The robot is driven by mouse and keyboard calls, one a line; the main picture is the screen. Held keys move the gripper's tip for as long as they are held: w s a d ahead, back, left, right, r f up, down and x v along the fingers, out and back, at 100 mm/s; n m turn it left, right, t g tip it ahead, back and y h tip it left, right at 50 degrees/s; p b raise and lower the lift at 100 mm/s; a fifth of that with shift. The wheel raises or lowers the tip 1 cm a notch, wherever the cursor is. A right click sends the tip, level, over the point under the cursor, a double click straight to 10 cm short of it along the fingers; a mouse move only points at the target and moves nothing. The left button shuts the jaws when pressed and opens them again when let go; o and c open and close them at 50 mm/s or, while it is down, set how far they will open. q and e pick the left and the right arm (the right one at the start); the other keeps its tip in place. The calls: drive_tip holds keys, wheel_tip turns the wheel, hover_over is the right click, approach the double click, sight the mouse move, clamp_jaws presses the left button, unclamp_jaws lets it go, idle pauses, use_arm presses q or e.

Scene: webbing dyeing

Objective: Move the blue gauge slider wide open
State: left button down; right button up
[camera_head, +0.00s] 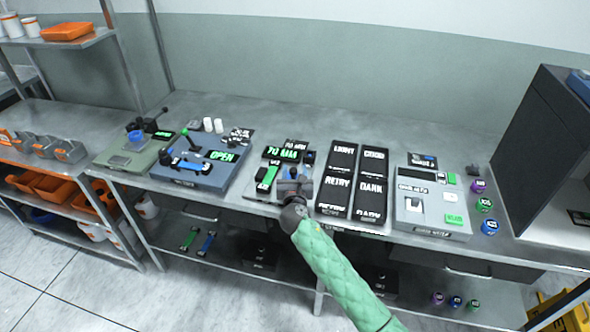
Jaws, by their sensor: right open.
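The gauge unit with green "70 MM" displays (281,153) stands at the front middle of the bench. A green block marked with white letters (266,176) lies on its left part. A small dark block with a bluish top (308,158) shows at its right end; I cannot tell for sure if it is the blue slider. My right gripper (294,177) is open and hangs over the right part of the gauge, hiding some of it. I cannot tell whether it touches anything. My left gripper is not in view.
Left is a blue-grey unit (182,180) with a green "OPEN" display and a blue-and-green lever part. Right of the gauge are black label panels (338,159) and a grey unit (432,219). A dark cabinet (535,150) stands far right.

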sight(295, 174)
drive_tip(key=s+b, duration=0.1)
drive_tip(key=s, duration=0.3)
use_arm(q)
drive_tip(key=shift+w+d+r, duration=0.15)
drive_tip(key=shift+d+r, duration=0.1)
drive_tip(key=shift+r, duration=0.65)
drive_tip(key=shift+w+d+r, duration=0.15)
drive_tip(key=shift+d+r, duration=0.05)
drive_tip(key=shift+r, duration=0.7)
use_arm(e)
drive_tip(key=shift+s, duration=0.7)
